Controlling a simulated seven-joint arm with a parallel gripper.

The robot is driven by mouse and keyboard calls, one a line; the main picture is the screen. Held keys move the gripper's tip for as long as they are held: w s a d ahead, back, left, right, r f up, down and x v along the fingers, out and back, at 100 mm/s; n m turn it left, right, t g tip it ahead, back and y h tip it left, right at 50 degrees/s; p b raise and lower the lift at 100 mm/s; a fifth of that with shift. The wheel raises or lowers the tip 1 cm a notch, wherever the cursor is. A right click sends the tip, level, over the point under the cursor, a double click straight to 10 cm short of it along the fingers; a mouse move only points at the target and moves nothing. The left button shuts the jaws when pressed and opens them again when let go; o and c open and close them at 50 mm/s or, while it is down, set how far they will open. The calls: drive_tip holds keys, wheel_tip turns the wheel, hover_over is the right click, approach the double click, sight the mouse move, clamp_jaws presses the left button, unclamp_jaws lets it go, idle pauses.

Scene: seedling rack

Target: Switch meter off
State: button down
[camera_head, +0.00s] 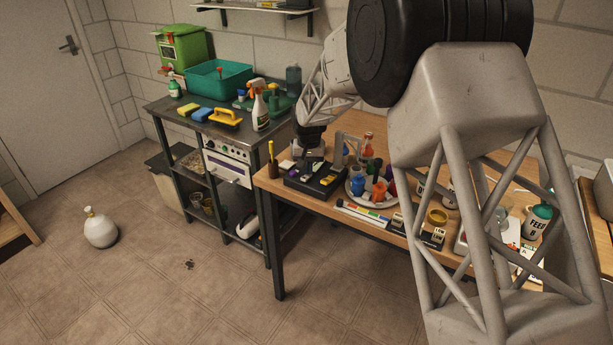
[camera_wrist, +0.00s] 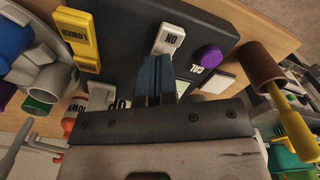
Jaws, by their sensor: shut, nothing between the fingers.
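The meter appears to be the black box (camera_head: 299,184) at the left end of the wooden table. Its dark face (camera_wrist: 222,30) fills the upper middle of the wrist view. It bears a white lettered piece (camera_wrist: 168,38), a yellow lettered piece (camera_wrist: 78,35) and a purple knob (camera_wrist: 211,56) by a "CAL" label. My gripper (camera_wrist: 155,65) is shut and empty, its blue fingertips just short of the white piece in the picture. I cannot tell whether they touch. In the head view my gripper (camera_head: 307,158) is over the box. Part of the face is hidden behind it.
A brown cup (camera_wrist: 252,66) with a yellow-handled tool stands close beside the box. A round tray (camera_head: 356,203) of coloured bottles stands to its right. A dark bench (camera_head: 180,112) with a spray bottle (camera_head: 260,110) is to the left. My arm hides much of the table's right side.

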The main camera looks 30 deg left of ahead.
drive_tip(key=shift+f, duration=0.2)
drive_tip(key=shift+r, duration=0.15)
drive_tip(key=shift+r, duration=3.35)
